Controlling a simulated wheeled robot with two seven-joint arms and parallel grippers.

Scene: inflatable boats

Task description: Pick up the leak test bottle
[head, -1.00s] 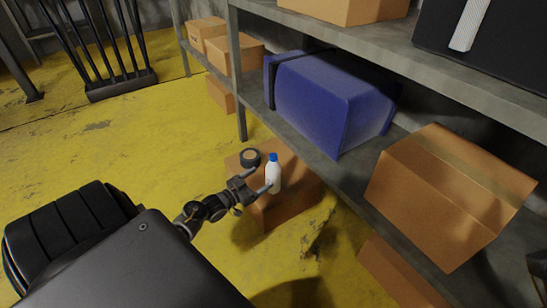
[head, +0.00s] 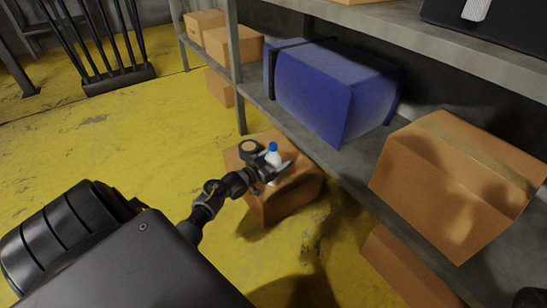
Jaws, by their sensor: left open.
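The leak test bottle (head: 273,157) is small and white with a blue cap. In the head view it stands upright on a cardboard box on the floor, in front of the shelf. My left gripper (head: 272,162) is open at the bottle, with its fingers on either side of the bottle's body as far as I can see. The gripper hides the lower part of the bottle, and I cannot tell whether the fingers touch it. My right gripper is not in view.
The yellow floor (head: 140,145) to the left is open.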

